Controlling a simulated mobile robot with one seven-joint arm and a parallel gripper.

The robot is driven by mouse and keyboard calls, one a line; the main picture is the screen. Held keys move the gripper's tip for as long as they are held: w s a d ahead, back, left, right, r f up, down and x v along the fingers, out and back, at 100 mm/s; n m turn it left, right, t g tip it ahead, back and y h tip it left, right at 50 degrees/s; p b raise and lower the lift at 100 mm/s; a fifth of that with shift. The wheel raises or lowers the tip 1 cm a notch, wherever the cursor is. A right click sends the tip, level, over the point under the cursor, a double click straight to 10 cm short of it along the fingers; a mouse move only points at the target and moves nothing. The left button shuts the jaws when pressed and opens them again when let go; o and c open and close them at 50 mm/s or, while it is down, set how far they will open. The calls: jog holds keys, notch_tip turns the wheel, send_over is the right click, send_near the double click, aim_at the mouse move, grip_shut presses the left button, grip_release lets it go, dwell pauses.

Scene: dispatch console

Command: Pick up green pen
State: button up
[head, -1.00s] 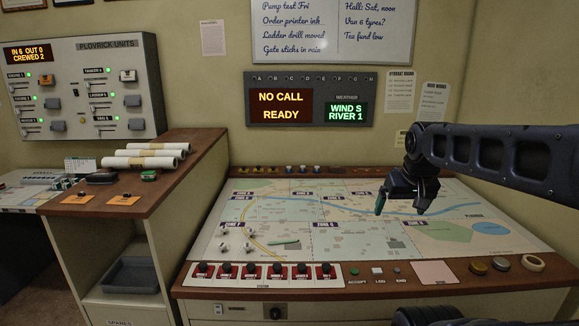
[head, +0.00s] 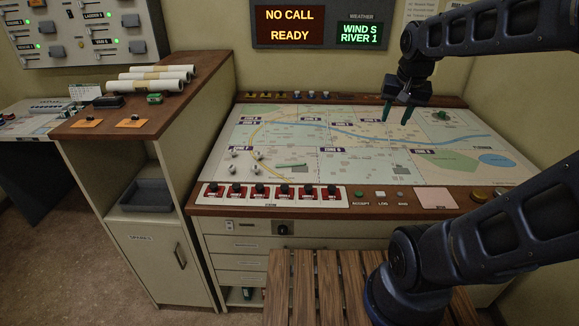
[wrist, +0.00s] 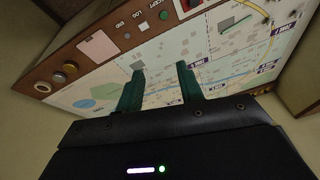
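A thin green pen (head: 291,165) lies flat on the map table (head: 345,172), left of the middle and near the front, behind the row of red-based switches. A thin dark bar (wrist: 236,24) near the top of the wrist view looks like the same pen. My gripper (head: 398,113) is above the back right part of the map, well apart from the pen. Its two green fingers are spread with nothing between them; the gap also shows in the wrist view (wrist: 160,78).
Small pale pieces (head: 246,160) lie left of the pen. The red-based switches (head: 271,194) line the front edge. A slatted wooden surface (head: 330,288) stands in front. A higher cabinet (head: 150,112) with paper rolls (head: 150,78) borders the left side.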

jog(key=w+a+f+m+g, duration=0.1)
jog(key=w+a+m, duration=0.15)
jog(key=w, duration=0.35)
jog(key=w+a+f+m, duration=0.1)
jog(key=w+a+m, duration=0.1)
jog(key=w+a, duration=0.25)
jog(key=m+g+h, duration=0.2)
jog(key=m+h, duration=0.1)
jog(key=m, duration=0.3)
send_over(289, 164)
jog(key=s+d, duration=0.3)
jog(key=d, duration=0.1)
notch_tip(289, 164, down, 13)
jog(key=w+a+f+m+h, duration=0.2)
jog(key=a+f+m, duration=0.1)
jog(key=a+f, duration=0.65)
jog(key=shift+y, duration=0.3)
jog(key=x, duration=1)
jog(key=shift+w+d+f, duration=0.15)
jog(key=shift+w+d, duration=0.2)
jog(key=shift+d, duration=0.1)
grip_shut()
